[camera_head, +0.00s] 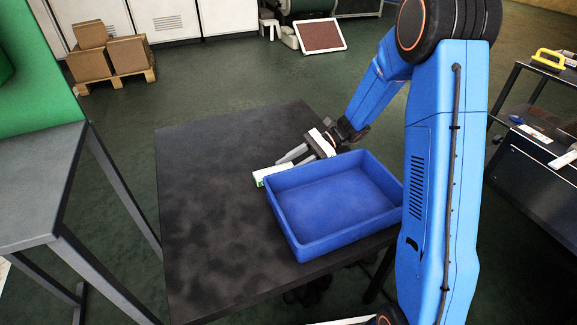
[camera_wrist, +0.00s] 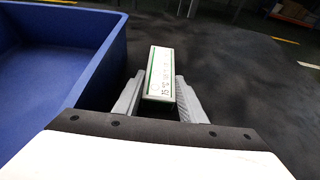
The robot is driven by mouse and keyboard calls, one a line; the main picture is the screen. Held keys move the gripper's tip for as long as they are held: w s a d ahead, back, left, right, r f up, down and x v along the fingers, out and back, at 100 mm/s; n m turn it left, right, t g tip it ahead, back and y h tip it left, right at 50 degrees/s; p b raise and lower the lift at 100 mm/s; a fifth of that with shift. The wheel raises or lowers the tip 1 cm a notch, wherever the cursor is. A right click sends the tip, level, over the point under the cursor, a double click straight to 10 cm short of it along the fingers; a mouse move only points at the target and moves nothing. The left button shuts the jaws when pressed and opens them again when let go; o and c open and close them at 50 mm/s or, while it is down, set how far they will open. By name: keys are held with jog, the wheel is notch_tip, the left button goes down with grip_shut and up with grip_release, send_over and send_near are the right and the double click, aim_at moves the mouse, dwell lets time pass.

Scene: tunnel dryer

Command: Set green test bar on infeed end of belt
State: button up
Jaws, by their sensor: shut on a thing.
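The test bar (camera_wrist: 160,76) is a white block with green edges and dark print on its top, between the two fingers in the wrist view. In the head view the bar (camera_head: 264,174) shows as a small white and green piece just behind the blue tray's left rear corner. My gripper (camera_wrist: 157,95) is shut on the bar, with one grey finger on each side of it. In the head view my gripper (camera_head: 292,156) is low over the dark table, beside the tray. Whether the bar touches the table is hard to tell. No belt can be made out for certain.
A blue tray (camera_head: 318,249) stands on the dark table (camera_head: 205,200), right beside the bar. The table's left part is clear. A grey stand with a green machine (camera_head: 30,75) is at the left. Shelves with tools (camera_head: 540,140) stand at the right.

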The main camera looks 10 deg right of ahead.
jog(key=o, duration=1.1)
jog(key=shift+f, duration=0.1)
